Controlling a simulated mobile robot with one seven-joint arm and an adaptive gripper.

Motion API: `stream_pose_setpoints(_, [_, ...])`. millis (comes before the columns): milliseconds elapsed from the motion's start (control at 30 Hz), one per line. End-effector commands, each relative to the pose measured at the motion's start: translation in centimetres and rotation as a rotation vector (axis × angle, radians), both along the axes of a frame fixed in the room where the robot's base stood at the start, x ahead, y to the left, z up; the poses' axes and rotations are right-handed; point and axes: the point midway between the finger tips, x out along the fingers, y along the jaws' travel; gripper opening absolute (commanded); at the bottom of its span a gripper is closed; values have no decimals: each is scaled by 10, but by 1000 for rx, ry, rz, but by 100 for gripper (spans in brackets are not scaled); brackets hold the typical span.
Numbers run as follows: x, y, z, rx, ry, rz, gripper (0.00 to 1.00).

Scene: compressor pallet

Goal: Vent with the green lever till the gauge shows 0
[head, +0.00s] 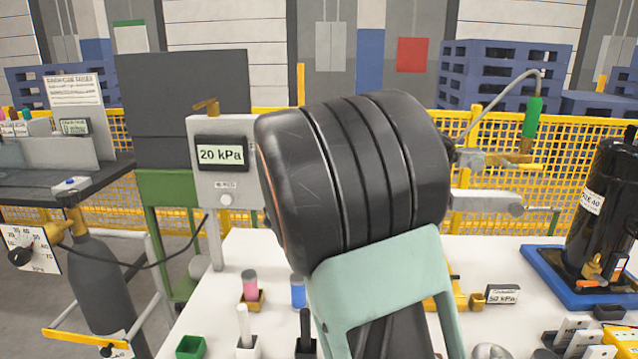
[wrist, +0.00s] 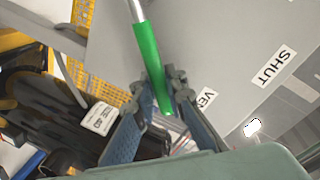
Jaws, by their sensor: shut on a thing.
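The green lever (wrist: 150,60) runs between the fingers of my gripper (wrist: 165,92) in the wrist view, with a bare metal rod at its upper end. My gripper is shut on it. Behind it is a grey panel with a "SHUT" label (wrist: 273,66) and a partly covered label beginning "VE" (wrist: 206,98). The lever tip lies nearer the covered label than "SHUT". In the head view, the digital gauge (head: 221,154) reads 20 kPa. There my dark arm link covers the middle of the scene, hiding my fingers and the held part of the lever.
A green sleeve (head: 532,118) on a grey hose stands at the right, above brass fittings. A black compressor (head: 603,205) sits on a blue tray (head: 548,272). A small 50 kPa plate (head: 502,294), pink and blue vials and a green box (head: 190,347) occupy the white table (head: 240,245).

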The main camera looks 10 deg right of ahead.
Motion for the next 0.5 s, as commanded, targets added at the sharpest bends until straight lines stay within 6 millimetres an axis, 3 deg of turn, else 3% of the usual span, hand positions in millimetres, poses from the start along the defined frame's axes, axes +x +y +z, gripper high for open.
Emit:
stream_pose_setpoints(267, [0,1,-1,1,3,1,0])
stream_pose_setpoints(300, [0,1,-1,1,3,1,12])
stream_pose_setpoints(433, [0,1,-1,0,3,2,27])
stream_pose_setpoints(500, [0,0,-1,0,2,1,29])
